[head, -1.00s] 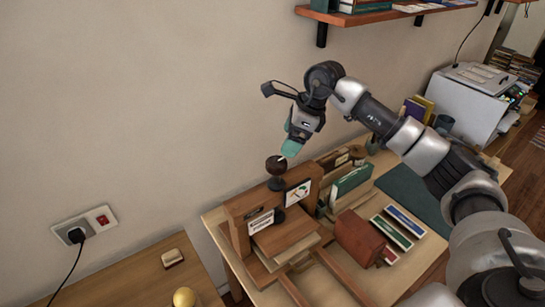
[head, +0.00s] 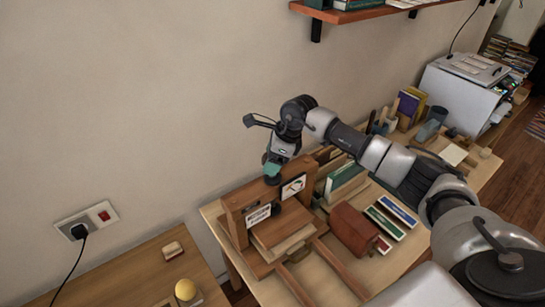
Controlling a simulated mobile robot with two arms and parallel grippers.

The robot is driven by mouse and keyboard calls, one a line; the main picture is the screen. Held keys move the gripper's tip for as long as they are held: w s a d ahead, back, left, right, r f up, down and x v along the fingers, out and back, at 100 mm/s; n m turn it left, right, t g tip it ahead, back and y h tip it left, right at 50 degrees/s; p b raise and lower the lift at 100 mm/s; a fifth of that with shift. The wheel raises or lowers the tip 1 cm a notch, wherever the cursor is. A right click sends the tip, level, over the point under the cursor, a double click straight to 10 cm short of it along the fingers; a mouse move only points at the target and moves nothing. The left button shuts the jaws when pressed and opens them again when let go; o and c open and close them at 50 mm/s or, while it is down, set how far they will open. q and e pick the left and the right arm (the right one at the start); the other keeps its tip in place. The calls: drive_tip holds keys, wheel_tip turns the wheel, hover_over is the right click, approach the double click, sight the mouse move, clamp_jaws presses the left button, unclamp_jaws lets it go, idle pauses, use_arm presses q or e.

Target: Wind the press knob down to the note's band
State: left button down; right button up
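The wooden book press (head: 236,213) stands at the left end of the table, with a crossbeam on top and a flat board below it. Its dark knob (head: 272,180) is at the top of the beam, mostly hidden by my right gripper. My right gripper (head: 273,169) points down with its teal fingertips at the knob; whether they are closed on it I cannot tell. A white card with print (head: 258,216) and a card with a coloured picture (head: 293,187) are on the beam's front. Their writing and any band are too small to read. My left gripper is not in view.
A reddish-brown block (head: 352,230), green and blue books (head: 397,211) and upright green books (head: 345,181) crowd the table right of the press. The wall is close behind. A lower wooden surface (head: 130,280) at left holds small items.

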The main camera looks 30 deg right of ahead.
drive_tip(key=c, duration=0.6)
drive_tip(key=shift+f+m+t+b, duration=0.1)
drive_tip(key=shift+m+t+b, duration=0.4)
drive_tip(key=shift+m+b, duration=0.55)
drive_tip(key=shift+m+h+b, duration=0.35)
drive_tip(key=shift+m+h, duration=0.15)
drive_tip(key=shift+m, duration=0.65)
drive_tip(key=shift+w+r, duration=0.1)
drive_tip(key=shift+r, duration=0.1)
drive_tip(key=o, duration=0.9)
